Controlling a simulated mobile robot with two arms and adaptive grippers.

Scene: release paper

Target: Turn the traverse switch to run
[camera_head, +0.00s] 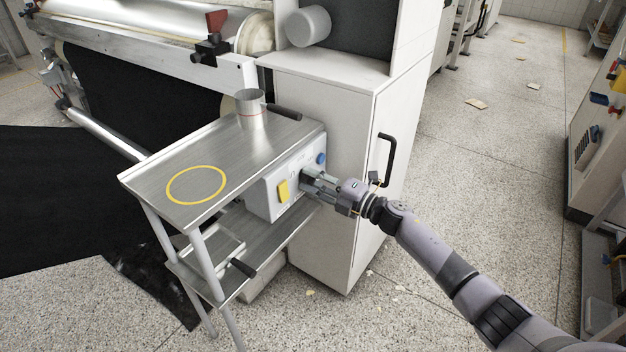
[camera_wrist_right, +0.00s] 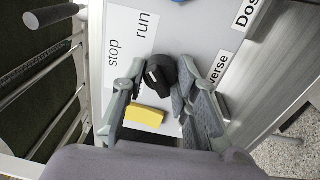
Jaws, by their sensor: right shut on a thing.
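The traverse switch is a black knob (camera_wrist_right: 160,72) on the white front of a control box (camera_head: 263,197). In the right wrist view a white label (camera_wrist_right: 128,18) beside it reads "stop" and "run". A small white mark shows on the knob, but I cannot tell which word it points to. My right gripper (camera_head: 311,179) reaches the box front from the right. In the wrist view its fingers (camera_wrist_right: 157,88) are closed around the knob, one on each side. The fingers hide part of the knob in the head view. My left gripper is not in view.
A yellow block (camera_head: 283,190) and a blue button (camera_head: 321,158) are on the box front. The box hangs under a metal shelf (camera_head: 165,170) bearing a metal cup (camera_head: 250,112). A white cabinet (camera_head: 330,240) with a black handle (camera_head: 386,155) stands close behind my gripper.

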